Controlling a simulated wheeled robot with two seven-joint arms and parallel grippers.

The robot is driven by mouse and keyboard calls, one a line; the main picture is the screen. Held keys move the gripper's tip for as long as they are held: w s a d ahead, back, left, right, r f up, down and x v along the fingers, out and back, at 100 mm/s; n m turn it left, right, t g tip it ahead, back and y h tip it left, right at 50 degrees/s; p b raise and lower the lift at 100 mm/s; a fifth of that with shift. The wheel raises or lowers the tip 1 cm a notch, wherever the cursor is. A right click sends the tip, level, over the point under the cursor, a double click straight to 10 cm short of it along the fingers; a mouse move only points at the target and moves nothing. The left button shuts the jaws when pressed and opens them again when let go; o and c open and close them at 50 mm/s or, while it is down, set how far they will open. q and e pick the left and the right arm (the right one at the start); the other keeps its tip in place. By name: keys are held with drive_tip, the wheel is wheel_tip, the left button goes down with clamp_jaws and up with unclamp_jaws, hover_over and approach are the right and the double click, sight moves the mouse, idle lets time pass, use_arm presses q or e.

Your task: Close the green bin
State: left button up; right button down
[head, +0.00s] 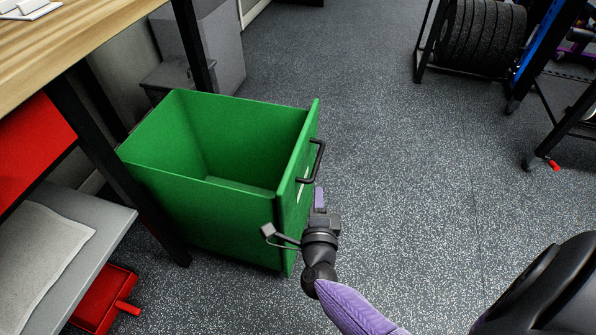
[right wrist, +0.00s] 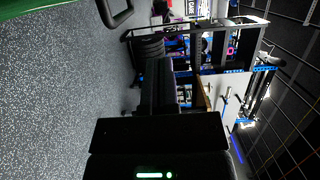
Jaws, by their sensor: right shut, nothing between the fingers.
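The green bin (head: 215,205) is an open-topped drawer that sticks out from under the wooden-topped table, at the left of the head view. Its front panel (head: 300,180) faces right and carries a black bar handle (head: 318,160). My right gripper (head: 319,197) is shut and empty, beside the outer face of the front panel and just below the handle. I cannot tell whether it touches the panel. In the right wrist view, a green edge and the dark handle (right wrist: 117,12) show at the top left. My left gripper is not in view.
The wooden tabletop (head: 70,35) and its black legs stand at the left, with a grey shelf (head: 105,225) and red drawers below. A grey box (head: 215,45) stands behind the bin. A weight rack (head: 475,40) is at the top right. The speckled floor between is clear.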

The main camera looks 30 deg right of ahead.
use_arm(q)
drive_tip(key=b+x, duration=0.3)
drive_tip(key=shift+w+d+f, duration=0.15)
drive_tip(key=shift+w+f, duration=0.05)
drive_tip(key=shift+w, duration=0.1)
use_arm(e)
drive_tip(key=w, duration=0.7)
drive_tip(key=shift+d, duration=0.2)
drive_tip(key=shift+w, duration=0.1)
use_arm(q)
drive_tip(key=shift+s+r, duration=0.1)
